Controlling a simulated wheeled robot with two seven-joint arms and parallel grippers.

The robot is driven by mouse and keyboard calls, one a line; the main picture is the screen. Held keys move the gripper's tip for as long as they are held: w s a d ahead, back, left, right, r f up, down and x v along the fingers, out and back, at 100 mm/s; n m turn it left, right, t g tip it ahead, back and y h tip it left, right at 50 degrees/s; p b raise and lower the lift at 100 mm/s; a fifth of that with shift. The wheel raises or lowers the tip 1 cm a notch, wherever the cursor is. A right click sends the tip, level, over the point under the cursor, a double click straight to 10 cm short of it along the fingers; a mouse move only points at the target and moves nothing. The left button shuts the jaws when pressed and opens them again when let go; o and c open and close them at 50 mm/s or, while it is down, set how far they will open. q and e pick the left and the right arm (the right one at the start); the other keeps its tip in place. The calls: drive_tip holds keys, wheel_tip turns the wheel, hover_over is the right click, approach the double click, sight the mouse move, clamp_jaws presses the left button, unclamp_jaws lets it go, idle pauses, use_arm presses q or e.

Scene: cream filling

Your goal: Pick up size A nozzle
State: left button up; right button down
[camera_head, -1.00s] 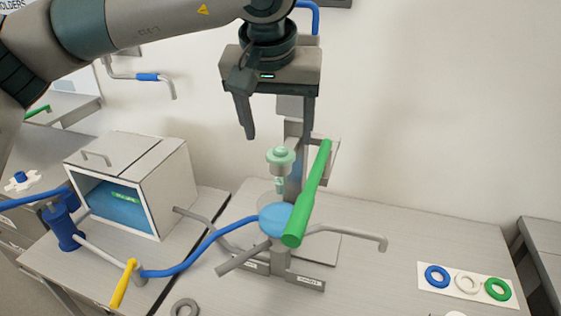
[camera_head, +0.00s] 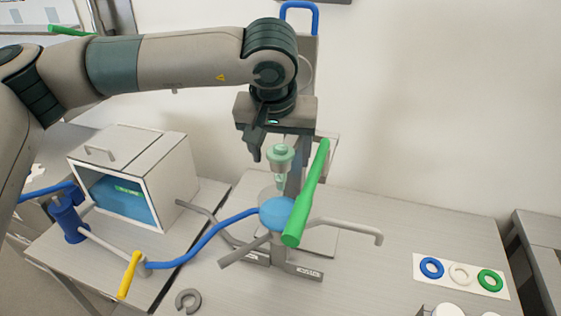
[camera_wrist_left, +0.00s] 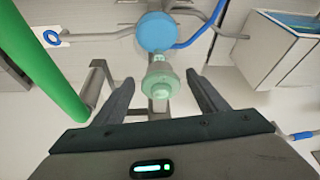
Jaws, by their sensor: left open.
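A pale green nozzle (camera_head: 280,156) stands upright at the filling machine, above a round blue part (camera_head: 274,214). I cannot read a size mark on it. My right gripper is in neither view.
A green lever (camera_head: 309,190) slants close to the right of the nozzle. A blue hose (camera_head: 205,243) runs left from the machine. A grey box (camera_head: 162,176) stands left. Blue, white and green rings (camera_head: 461,274) lie at the right, with bare tabletop between.

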use_arm(q)
drive_tip(key=shift+w+f+p, duration=0.15)
drive_tip(key=shift+f+p, duration=0.2)
drive_tip(key=shift+p, duration=0.1)
drive_tip(key=p+x, duration=0.2)
drive_tip(key=x, duration=0.1)
drive_tip(key=shift+w+f, duration=0.1)
drive_tip(key=shift+f, duration=0.2)
drive_tip(key=shift+w+f, duration=0.15)
drive_tip(key=shift+f, duration=0.25)
drive_tip(key=shift+c, duration=0.4)
drive_tip(key=c, duration=1.3)
drive_tip(key=shift+o, duration=0.2)
drive_tip(key=shift+r, duration=0.2)
